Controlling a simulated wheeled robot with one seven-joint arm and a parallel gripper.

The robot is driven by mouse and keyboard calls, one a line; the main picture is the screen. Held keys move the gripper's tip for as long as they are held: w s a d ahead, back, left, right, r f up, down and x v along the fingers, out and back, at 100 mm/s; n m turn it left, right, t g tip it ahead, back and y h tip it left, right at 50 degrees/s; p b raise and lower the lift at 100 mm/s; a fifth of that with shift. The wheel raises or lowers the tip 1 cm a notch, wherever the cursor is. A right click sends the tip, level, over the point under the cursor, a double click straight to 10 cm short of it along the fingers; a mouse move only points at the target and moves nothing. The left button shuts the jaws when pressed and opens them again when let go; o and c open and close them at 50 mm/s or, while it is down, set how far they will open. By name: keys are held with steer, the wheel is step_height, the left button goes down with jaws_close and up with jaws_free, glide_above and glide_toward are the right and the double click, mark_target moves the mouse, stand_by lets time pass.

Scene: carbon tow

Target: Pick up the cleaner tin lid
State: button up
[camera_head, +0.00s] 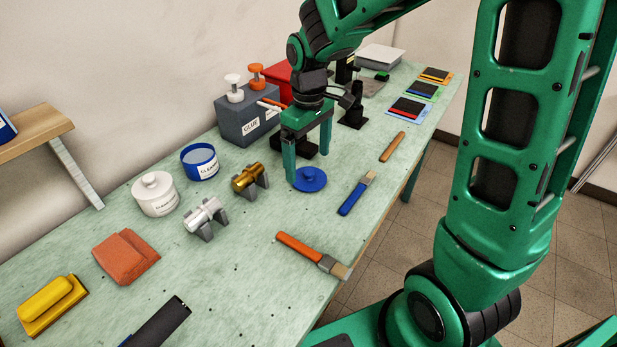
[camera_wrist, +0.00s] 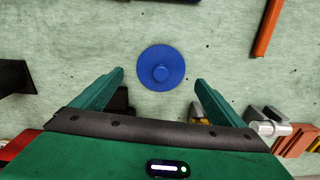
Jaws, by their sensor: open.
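The cleaner tin lid is a blue disc with a round knob (camera_head: 310,179), lying flat on the green workbench. In the wrist view the lid (camera_wrist: 161,69) lies between and just beyond my two fingertips, with free bench around it. My gripper (camera_head: 308,165) is open, pointing down above the bench next to the lid; in the wrist view my gripper (camera_wrist: 160,78) is empty with its fingers wide apart. The blue tin labelled cleaner (camera_head: 200,163) stands open on the bench to the left, and a white lidded tin (camera_head: 155,194) stands beside it.
A gold roll (camera_head: 248,177) and a silver roll (camera_head: 204,215) rest on grey stands left of the lid. A blue-handled brush (camera_head: 357,193) and an orange-handled brush (camera_head: 312,255) lie near the front edge. The grey glue box (camera_head: 247,122) stands behind my gripper.

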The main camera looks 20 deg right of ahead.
mark_target(309, 170)
steer(key=shift+f, duration=1.85)
steer(key=c, duration=1.1)
steer(key=shift+r, duration=0.1)
